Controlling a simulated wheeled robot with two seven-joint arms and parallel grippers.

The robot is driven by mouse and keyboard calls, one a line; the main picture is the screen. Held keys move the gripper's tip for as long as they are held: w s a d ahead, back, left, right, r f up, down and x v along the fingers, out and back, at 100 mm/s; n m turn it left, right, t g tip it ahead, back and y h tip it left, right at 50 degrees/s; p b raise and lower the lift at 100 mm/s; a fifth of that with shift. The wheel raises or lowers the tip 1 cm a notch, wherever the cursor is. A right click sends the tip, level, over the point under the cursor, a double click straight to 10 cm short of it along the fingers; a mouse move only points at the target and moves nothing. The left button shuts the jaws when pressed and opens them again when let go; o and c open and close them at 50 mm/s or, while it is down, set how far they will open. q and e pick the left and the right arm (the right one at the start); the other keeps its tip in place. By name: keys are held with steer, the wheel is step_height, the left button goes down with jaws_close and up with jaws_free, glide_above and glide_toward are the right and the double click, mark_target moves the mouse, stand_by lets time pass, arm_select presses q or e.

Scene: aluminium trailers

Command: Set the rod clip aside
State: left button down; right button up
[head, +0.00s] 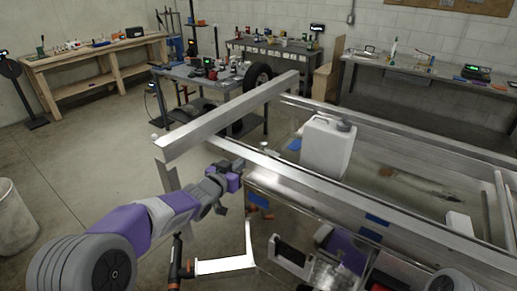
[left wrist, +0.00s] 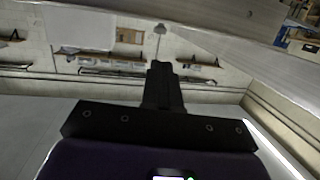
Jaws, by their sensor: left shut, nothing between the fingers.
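I cannot pick out the rod clip with certainty in either view. My left gripper (head: 238,166) is beside the aluminium trailer frame, close to the near end of its long rail (head: 290,172) and below the raised beam (head: 222,118). In the left wrist view, its dark fingers (left wrist: 162,70) are together, with nothing visible between them. My right gripper is not clearly told apart from the dark and purple parts at the lower middle of the head view.
A white jerrycan (head: 327,148) stands inside the trailer frame. A cart (head: 190,75) with tools and a wheel stands behind the raised beam. Benches line the walls, including a wooden one (head: 90,60) at the left. Open floor (head: 95,150) lies at left.

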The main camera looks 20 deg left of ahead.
mark_target(262, 145)
arm_select(q)
steer(key=p+x, duration=0.1)
steer(key=x, duration=1.3)
steer(key=shift+f, duration=0.1)
steer(key=shift+s+p, duration=0.1)
steer(key=shift+p, duration=0.25)
